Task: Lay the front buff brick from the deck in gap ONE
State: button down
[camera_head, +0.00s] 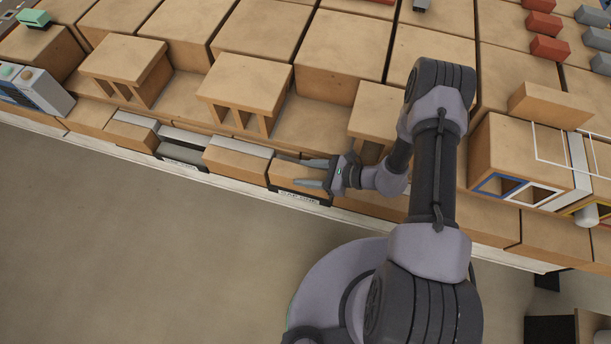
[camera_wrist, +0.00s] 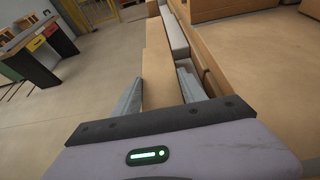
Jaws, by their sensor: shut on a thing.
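My gripper (camera_head: 306,172) is shut on a buff brick (camera_head: 285,174), with one finger along each long side. The brick lies in line with the front course of the wall, over the dark label plate (camera_head: 299,197), whose lettering is too small to read surely. Whether the brick rests on its bed or hangs slightly above it, I cannot tell. In the wrist view, the buff brick (camera_wrist: 160,82) runs between the two grey fingers. Another buff brick (camera_head: 236,160) lies to its left in the course. A second dark-labelled opening (camera_head: 183,153) is farther left.
Buff blocks with legs (camera_head: 245,85) stand behind the course, close to my gripper. A block with blue, white and yellow frames (camera_head: 520,170) stands at the right. Red bricks (camera_head: 549,48) lie at the upper right. Open floor (camera_head: 140,250) is in front.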

jog(key=shift+f, duration=0.7)
jog(key=shift+f, duration=0.1)
jog(key=shift+f, duration=0.15)
jog(key=c, duration=0.6)
grip_release()
jog(key=shift+c, duration=0.2)
jog(key=shift+r, duration=0.4)
jog(key=p+v, duration=0.2)
jog(key=v, duration=0.9)
jog(key=shift+d+p, duration=0.35)
jog(key=shift+d, duration=0.05)
jog(key=shift+s+d, duration=0.1)
